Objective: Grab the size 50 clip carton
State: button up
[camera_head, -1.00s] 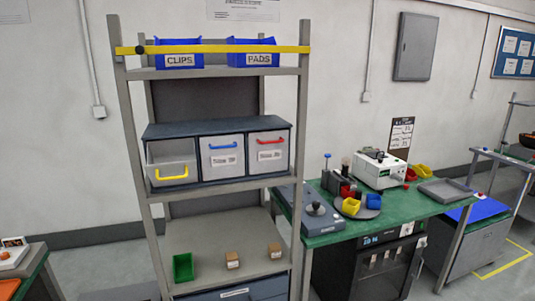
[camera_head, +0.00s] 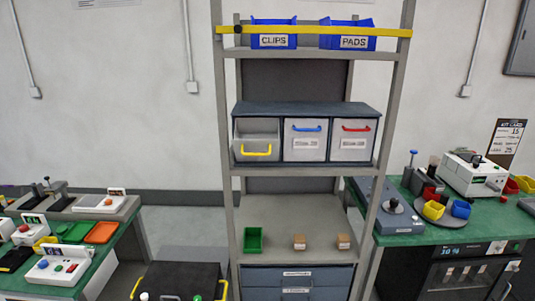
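A metal rack (camera_head: 225,150) stands ahead of me. A blue bin labelled CLIPS (camera_head: 273,41) sits on its top shelf, beside a blue bin labelled PADS (camera_head: 353,42); what is inside them is hidden. Two small brown cartons, a left one (camera_head: 299,242) and a right one (camera_head: 343,241), stand apart on the lower shelf. Each has a pale label too small to read, so I cannot tell which is the size 50 clip carton. A green bin (camera_head: 253,240) stands to their left. My gripper is not in view.
A yellow bar (camera_head: 312,31) crosses the top shelf's front. The middle shelf holds a yellow-handled drawer (camera_head: 256,144), a blue-handled drawer (camera_head: 304,144) and a red-handled drawer (camera_head: 353,143). Green-topped benches stand left and right (camera_head: 405,240). A dark box with yellow handles (camera_head: 178,278) is low in front.

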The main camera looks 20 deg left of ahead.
aim_at(299, 243)
jog(key=i+j+z, duration=0.2)
jog(key=i+j, duration=0.15)
jog(key=j, duration=0.3)
jog(key=i+j+z, duration=0.1)
jog(key=j, duration=0.25)
jog(key=i+j+z, duration=0.1)
jog(key=j, duration=0.25)
jog(key=i+j+z, duration=0.15)
jog(key=j, duration=0.25)
